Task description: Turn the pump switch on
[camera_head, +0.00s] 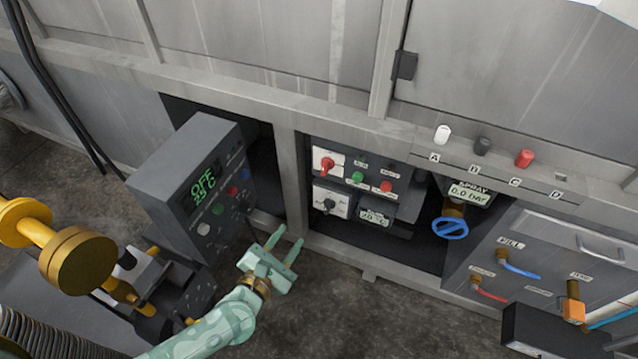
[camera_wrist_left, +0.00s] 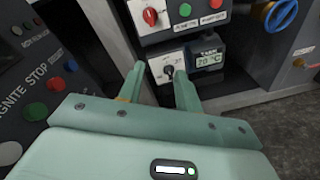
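A control panel (camera_head: 359,163) sits in a recess of the grey machine. It carries a red rotary switch (camera_head: 327,165) on a white plate at upper left and a black rotary switch (camera_head: 330,204) on a white plate below it. I cannot read which plate is the pump's. The red switch (camera_wrist_left: 150,16) and black switch (camera_wrist_left: 168,70) also show in the left wrist view. My left gripper (camera_head: 289,239) is open and empty, below and left of the panel, apart from it. In the wrist view its fingers point towards the black switch. My right gripper is not in view.
A grey control box (camera_head: 195,185) with a green "OFF" display stands left of my left gripper. A frame post (camera_head: 292,180) separates it from the panel. A blue valve wheel (camera_head: 450,228) is right of the panel. Open floor (camera_head: 345,300) lies in front.

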